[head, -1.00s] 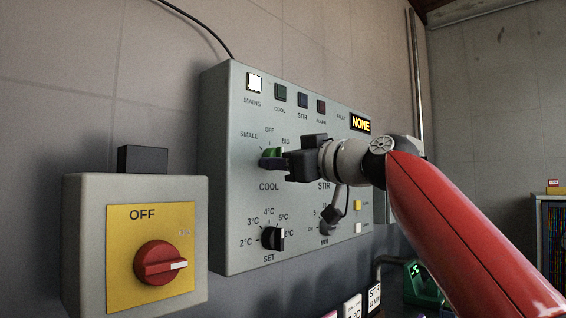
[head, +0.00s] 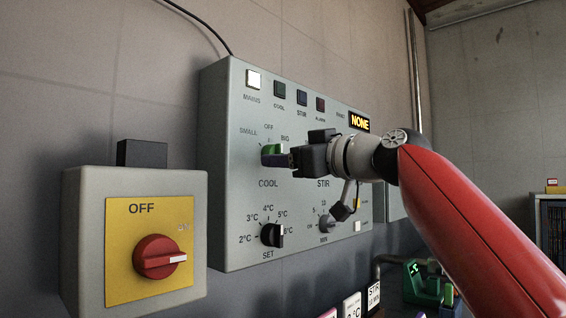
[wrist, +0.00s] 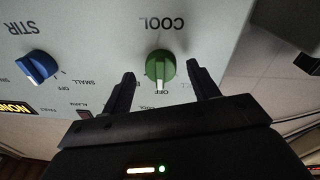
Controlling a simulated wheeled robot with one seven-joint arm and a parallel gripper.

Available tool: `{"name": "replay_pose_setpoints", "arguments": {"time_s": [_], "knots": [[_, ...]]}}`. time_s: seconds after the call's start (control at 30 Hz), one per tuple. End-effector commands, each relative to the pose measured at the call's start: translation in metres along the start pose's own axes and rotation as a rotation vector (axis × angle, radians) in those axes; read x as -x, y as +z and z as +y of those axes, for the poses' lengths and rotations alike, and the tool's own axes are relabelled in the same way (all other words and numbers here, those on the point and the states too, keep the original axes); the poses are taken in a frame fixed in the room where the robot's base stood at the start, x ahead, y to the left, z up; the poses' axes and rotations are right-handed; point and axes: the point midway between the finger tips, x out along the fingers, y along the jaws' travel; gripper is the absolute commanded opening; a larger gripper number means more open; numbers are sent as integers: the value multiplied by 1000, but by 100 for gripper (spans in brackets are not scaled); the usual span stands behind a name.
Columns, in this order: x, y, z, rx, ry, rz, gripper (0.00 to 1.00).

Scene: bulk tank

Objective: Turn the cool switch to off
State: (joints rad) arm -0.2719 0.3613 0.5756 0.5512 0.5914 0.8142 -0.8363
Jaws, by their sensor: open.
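The cool switch is a green knob (head: 272,150) on the grey control panel (head: 225,200), above its COOL label. The wrist view, which is upside down, shows the green knob (wrist: 160,66) with its white pointer on the OFF mark. My gripper (head: 287,160) is open and empty, just off the panel in front of the knob. In the wrist view its two dark fingers (wrist: 161,72) stand on either side of the knob, with gaps visible on both sides. In the head view the fingers partly cover the knob's right side.
A blue stir knob (wrist: 37,67) is beside it in the wrist view. A black SET dial (head: 272,235) and a timer dial (head: 326,222) sit below. A red rotary switch (head: 160,257) on a yellow plate is at left. The mains lamp (head: 253,80) is lit white; the display (head: 360,123) reads NONE.

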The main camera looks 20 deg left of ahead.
Motion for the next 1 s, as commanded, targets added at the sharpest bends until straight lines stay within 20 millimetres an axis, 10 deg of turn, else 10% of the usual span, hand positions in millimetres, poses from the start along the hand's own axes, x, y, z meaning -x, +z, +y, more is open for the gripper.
{"name": "replay_pose_setpoints", "arguments": {"time_s": [0.37,1.0], "knots": [[57,2,0,2,3,0,60],[61,0,-1,1,0,0,60]]}}
